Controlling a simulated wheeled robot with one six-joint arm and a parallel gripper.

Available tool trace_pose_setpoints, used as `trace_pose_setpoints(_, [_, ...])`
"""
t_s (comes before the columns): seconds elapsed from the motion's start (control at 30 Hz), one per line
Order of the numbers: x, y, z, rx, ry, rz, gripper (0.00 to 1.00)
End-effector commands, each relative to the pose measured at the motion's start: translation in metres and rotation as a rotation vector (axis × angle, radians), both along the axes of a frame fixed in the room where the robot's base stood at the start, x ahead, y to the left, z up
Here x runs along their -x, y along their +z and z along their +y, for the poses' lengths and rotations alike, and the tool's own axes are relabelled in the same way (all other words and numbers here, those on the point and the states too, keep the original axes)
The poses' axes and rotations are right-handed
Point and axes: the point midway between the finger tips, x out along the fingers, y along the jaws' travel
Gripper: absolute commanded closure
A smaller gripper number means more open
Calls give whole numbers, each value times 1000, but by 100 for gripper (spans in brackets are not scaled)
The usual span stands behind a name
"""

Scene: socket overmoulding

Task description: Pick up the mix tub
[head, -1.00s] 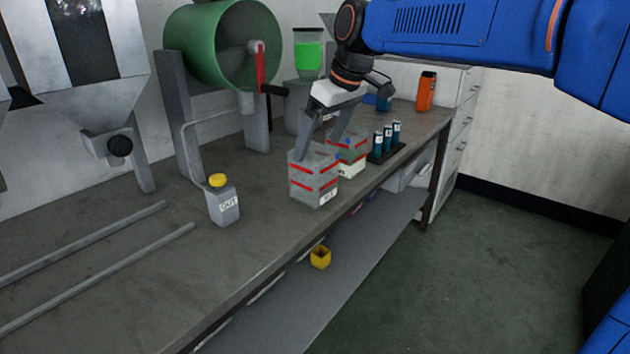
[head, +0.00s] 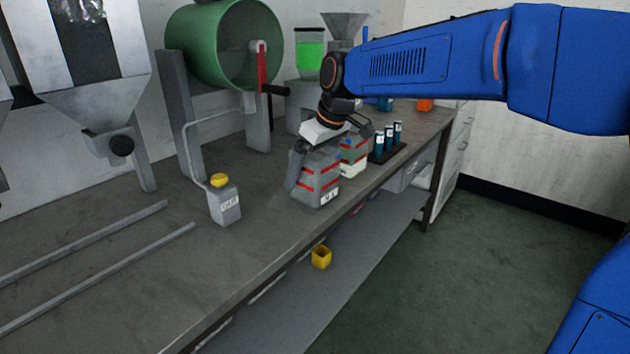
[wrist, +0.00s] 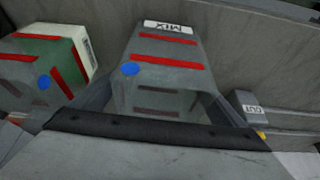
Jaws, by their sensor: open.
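The mix tub (head: 318,181) is a grey, box-shaped tub with red stripes and a white label, standing on the bench. In the wrist view the tub (wrist: 165,80) shows its "MIX" label and a blue dot, between my fingers. My gripper (head: 322,165) is over the tub from above, its left finger down along the tub's left side. The far finger is partly hidden in the head view. The jaws are open, and the wrist view (wrist: 158,105) shows a finger on each side of the tub.
A green and grey tub (head: 353,158) with red stripes stands close behind to the right. Beyond it is a black rack (head: 390,152) with blue-green vials. The bench's front edge is close to the tub.

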Motion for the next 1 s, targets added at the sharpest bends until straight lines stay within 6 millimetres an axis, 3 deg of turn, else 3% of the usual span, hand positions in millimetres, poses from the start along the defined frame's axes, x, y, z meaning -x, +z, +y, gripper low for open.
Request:
trace_pose_setpoints(0.1, [0, 0, 0, 0, 0, 0, 6])
trace_pose_setpoints(0.13, [0, 1, 0, 0, 0, 0, 11])
trace_pose_setpoints(0.3, [0, 1, 0, 0, 0, 0, 52])
trace_pose_setpoints(0.67, [0, 6, 0, -1, 0, -1, 52])
trace_pose_setpoints(1.0, [0, 62, 0, -2, 1, -2, 52])
